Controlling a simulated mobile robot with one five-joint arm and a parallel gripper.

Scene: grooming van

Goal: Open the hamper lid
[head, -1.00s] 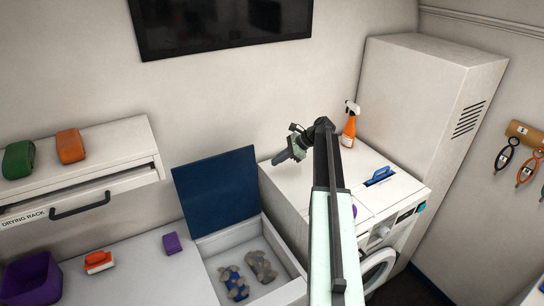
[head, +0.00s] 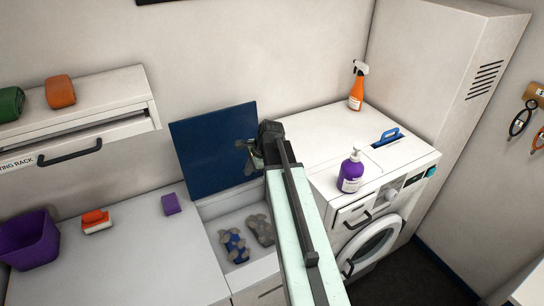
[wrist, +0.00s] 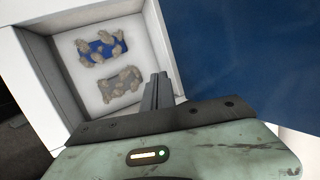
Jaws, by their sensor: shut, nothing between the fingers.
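The hamper (head: 230,210) is a white box with its dark blue lid (head: 205,148) standing up, open, at the back against the wall. The lid also fills the right of the wrist view (wrist: 250,50). Inside the hamper lie a blue-and-grey cloth item (head: 234,246) and a grey one (head: 260,229); they show in the wrist view too (wrist: 101,46). My gripper (wrist: 158,88) is shut and empty, by the lid above the hamper opening. In the head view it is partly hidden by my arm; I cannot tell whether it touches the lid.
A white washing machine (head: 330,150) stands right of the hamper, with a purple pump bottle (head: 351,171) and an orange spray bottle (head: 357,86) on top. Left are a drying rack (head: 80,130), a purple bin (head: 28,241), a red-and-white brush (head: 96,221) and a purple block (head: 171,204).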

